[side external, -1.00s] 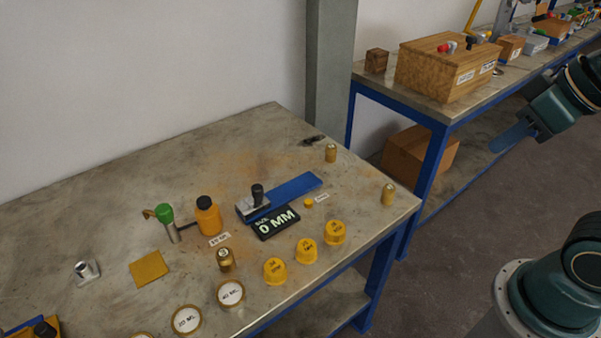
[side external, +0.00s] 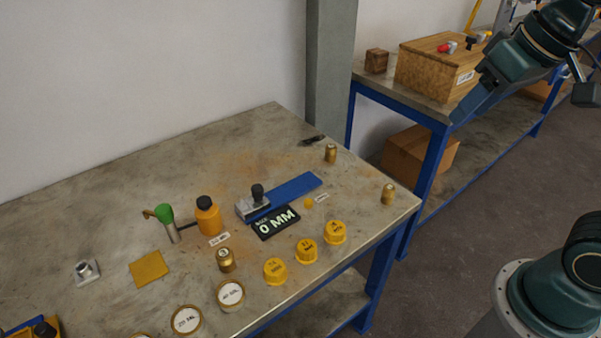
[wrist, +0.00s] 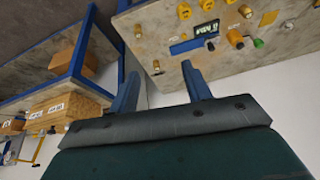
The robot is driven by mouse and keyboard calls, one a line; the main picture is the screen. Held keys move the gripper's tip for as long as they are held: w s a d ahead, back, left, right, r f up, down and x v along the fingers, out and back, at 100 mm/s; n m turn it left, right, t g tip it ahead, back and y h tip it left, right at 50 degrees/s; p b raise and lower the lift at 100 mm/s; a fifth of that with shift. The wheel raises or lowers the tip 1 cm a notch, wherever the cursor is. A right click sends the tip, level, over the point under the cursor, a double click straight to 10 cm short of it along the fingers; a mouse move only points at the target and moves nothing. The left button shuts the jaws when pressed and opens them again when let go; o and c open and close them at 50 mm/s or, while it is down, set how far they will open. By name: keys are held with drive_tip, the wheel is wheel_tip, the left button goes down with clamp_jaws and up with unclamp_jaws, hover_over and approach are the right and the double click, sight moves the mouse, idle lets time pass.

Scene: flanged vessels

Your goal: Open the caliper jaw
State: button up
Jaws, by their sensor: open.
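The caliper lies on the workbench, with a blue beam (side external: 295,188) and a grey sliding jaw (side external: 247,207) topped by a black knob (side external: 257,192). A black display (side external: 276,223) in front of it reads "0 MM". My gripper (side external: 463,112) is up at the right, in front of the rear bench and well apart from the caliper. In the wrist view my gripper (wrist: 158,88) shows two blue fingers spread apart with nothing between them. The caliper's blue beam (wrist: 186,46) also shows there, beyond the fingertips.
A green-capped post (side external: 166,217) and an orange bottle (side external: 208,215) stand left of the caliper. Several yellow caps (side external: 306,250) line the front. Brass pieces (side external: 388,194) stand at the right. A wooden box (side external: 430,70) is on the rear bench. The bench's back left is clear.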

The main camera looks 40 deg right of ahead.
drive_tip(key=w+a+r+m+g, duration=0.1)
drive_tip(key=w+a+r+m, duration=0.15)
drive_tip(key=w, duration=0.65)
drive_tip(key=m+g, duration=0.4)
drive_tip(key=m, duration=0.1)
hover_over(257, 187)
wheel_tip(257, 187, down, 18)
drive_tip(key=shift+f, duration=0.15)
wheel_tip(257, 187, down, 14)
drive_tip(key=shift+r, duration=0.25)
